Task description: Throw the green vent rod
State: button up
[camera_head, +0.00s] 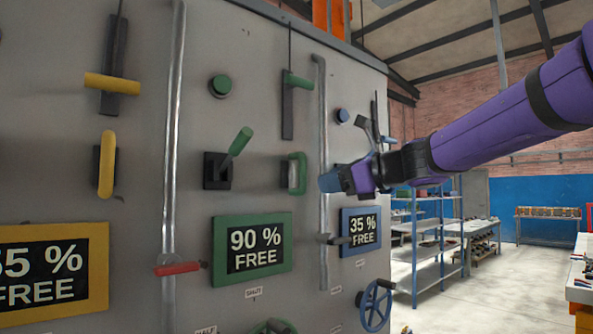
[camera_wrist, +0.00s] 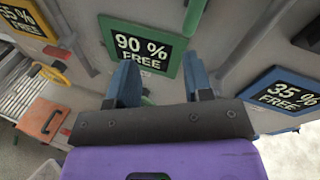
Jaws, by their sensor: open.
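On the grey panel, a green handle (camera_head: 297,80) sticks out from a dark upright plate with a thin rod running up from it; it looks like the green vent rod, though I cannot read a label for it. A green-gripped lever (camera_head: 238,142) on a black base tilts up and right, lower left of it. My gripper (camera_head: 331,182) is open, with blue fingers, in front of the panel, below and right of the green handle. In the wrist view the gripper (camera_wrist: 160,82) shows nothing between its fingers, and part of a green bar (camera_wrist: 193,16) shows ahead.
A green D-shaped handle (camera_head: 298,173) is close left of my gripper. A vertical metal pipe (camera_head: 323,110) stands near it. Below are a green-framed sign (camera_head: 252,250), a blue-framed sign (camera_head: 361,231) and a blue wheel (camera_head: 375,305). Open floor lies right of the panel.

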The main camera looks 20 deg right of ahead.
jog(key=w+a+r+m, duration=0.1)
jog(key=w, duration=0.3)
jog(key=w+a+r+m+t, duration=0.1)
jog(key=w, duration=0.3)
jog(key=w+a+r+m+t, duration=0.1)
jog(key=w+a+m, duration=0.1)
jog(key=w, duration=0.2)
jog(key=shift+w, duration=0.25)
jog(key=shift+s, duration=0.1)
grip_shut()
